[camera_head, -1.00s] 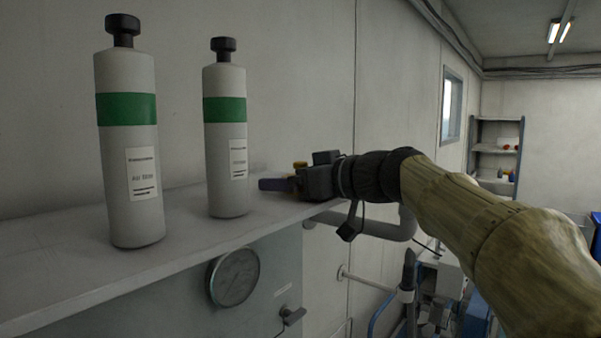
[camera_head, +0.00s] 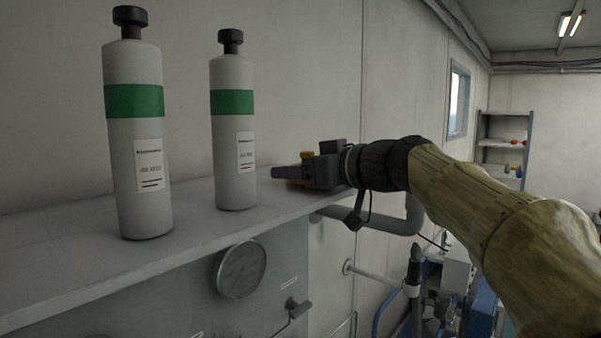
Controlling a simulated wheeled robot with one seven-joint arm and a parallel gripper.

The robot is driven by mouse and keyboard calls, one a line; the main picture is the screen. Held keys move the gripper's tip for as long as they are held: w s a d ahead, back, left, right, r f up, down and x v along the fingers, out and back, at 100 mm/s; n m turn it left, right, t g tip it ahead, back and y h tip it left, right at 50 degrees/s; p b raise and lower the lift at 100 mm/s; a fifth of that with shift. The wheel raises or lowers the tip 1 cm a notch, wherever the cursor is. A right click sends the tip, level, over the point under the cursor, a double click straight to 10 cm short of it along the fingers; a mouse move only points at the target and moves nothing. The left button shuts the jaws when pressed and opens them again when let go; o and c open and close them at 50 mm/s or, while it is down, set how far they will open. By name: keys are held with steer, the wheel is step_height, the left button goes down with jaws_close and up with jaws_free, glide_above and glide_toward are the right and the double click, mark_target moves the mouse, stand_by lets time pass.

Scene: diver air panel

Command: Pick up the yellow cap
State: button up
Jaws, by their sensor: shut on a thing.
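The yellow cap (camera_head: 307,154) shows as a small yellow patch at the tip of my gripper (camera_head: 292,169), at the right end of the white shelf (camera_head: 195,208). Most of the cap is hidden by the near finger, which has a purple tip. My gripper reaches in from the right, low over the shelf, with its jaws shut on the cap. I cannot tell whether the cap still touches the shelf.
Two grey bottles with green bands stand upright on the shelf, a nearer one (camera_head: 138,125) and a farther one (camera_head: 233,130) just left of my gripper. A wall is behind. A gauge (camera_head: 239,269) and a grey pipe (camera_head: 388,222) are below the shelf.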

mark_target(300, 164)
step_height(300, 164, up, 9)
steer(key=shift+r+p, duration=0.2)
steer(key=shift+p, duration=0.25)
steer(key=shift+w, duration=0.1)
stand_by(0.5)
